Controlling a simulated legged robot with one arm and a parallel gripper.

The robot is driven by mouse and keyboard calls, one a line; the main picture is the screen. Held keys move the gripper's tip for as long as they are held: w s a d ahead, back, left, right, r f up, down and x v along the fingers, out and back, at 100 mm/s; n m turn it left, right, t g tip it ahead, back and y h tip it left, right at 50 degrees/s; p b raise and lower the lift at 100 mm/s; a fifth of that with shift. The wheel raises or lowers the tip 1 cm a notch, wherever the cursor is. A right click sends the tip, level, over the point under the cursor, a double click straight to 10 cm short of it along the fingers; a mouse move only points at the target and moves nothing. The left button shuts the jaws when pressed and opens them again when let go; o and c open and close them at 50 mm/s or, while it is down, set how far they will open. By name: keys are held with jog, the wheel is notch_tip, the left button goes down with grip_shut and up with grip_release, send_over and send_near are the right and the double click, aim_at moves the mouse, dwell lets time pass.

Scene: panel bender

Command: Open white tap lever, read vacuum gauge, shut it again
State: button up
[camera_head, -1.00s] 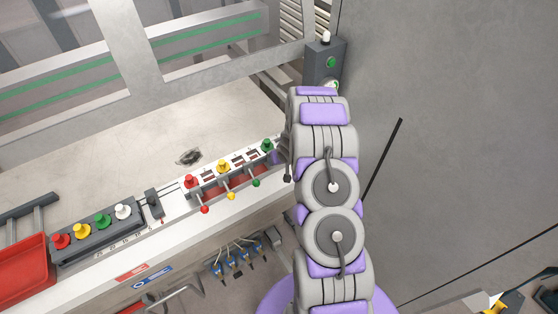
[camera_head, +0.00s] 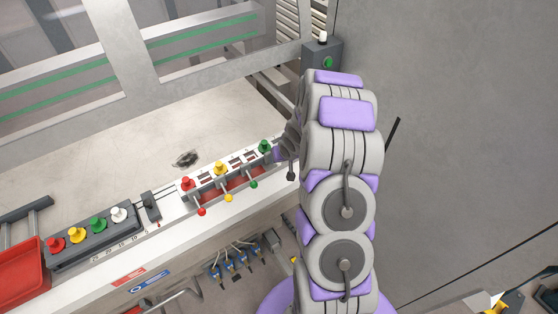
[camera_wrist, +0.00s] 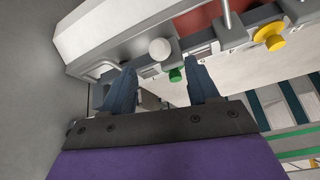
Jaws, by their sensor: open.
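In the wrist view a white ball (camera_wrist: 160,49), which looks like the knob of the white tap lever, sits just past my open gripper (camera_wrist: 161,68), near the line between the fingertips. Nothing is clamped. I cannot tell whether the fingers touch it. The lever's stem and the tap body are not clear. In the head view my arm hides the white ball, and only a small purple part by the gripper (camera_head: 278,154) shows beside the green knob. I cannot make out a vacuum gauge face in either current view.
Red (camera_head: 202,211), yellow (camera_head: 228,198) and green (camera_head: 254,184) ball levers line the panel. A button box (camera_head: 322,50) stands behind my arm; a grey wall is right.

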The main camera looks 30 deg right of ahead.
jog(key=b+v, duration=0.1)
jog(key=v, duration=0.8)
dwell(1.9)
jog(key=s+a+f+n+g+b, duration=0.1)
jog(key=s+a+g+b, duration=0.1)
jog(key=s+a+b, duration=0.4)
jog(key=s+a+n+g+b, duration=0.1)
jog(key=s+a+g+b, duration=0.2)
jog(key=s, duration=1.4)
jog(key=s+a+f+g+b, duration=0.1)
jog(key=s+a+g+b, duration=0.1)
jog(key=s+a+b, duration=0.9)
jog(key=shift+s+a+f+n+g+y, duration=0.3)
jog(key=shift+a+n+y, duration=0.1)
jog(key=shift+a, duration=0.6)
jog(key=shift+w, duration=0.1)
